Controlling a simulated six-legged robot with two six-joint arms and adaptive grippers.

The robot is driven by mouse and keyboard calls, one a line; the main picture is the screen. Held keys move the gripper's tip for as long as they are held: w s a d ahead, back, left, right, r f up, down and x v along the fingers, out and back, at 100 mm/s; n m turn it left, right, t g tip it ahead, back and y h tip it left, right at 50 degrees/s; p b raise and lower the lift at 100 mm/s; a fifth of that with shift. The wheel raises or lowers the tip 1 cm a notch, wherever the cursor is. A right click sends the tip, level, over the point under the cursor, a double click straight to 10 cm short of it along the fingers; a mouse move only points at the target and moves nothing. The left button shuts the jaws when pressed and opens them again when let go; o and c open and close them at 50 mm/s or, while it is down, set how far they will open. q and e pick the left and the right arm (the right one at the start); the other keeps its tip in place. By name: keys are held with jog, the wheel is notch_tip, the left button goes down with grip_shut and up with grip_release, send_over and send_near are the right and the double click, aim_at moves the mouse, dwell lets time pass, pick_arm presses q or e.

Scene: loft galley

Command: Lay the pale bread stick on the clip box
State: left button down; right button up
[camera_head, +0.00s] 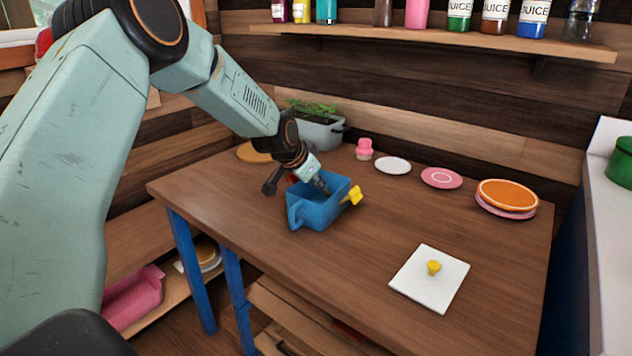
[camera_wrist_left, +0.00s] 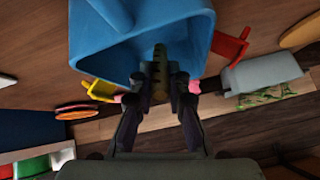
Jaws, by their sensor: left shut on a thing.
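The clip box (camera_head: 308,215) is a blue open-topped box on the wooden table, with a yellow clip (camera_head: 352,195) on its right side. In the left wrist view the blue box (camera_wrist_left: 95,45) fills the top, with the yellow clip (camera_wrist_left: 100,90) and a red clip (camera_wrist_left: 230,46) on opposite sides. My left gripper (camera_head: 318,182) points down at the box's opening. In the left wrist view my left gripper (camera_wrist_left: 160,85) is shut on a slim, ridged brownish stick (camera_wrist_left: 160,58), apparently the bread stick, in shade. I cannot tell whether it touches the box.
A grey planter (camera_head: 320,134) and a pink object (camera_head: 364,149) stand behind the box. White and pink plates (camera_head: 441,178) and an orange-topped stack (camera_head: 508,196) lie at the right. A white square lid (camera_head: 420,280) with a yellow knob lies in front. The table's middle is clear.

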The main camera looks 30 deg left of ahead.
pick_arm(q)
jog(key=c, duration=1.2)
grip_release()
jog(key=shift+r, duration=0.1)
jog(key=shift+v, duration=5.9)
jog(key=shift+s, duration=0.1)
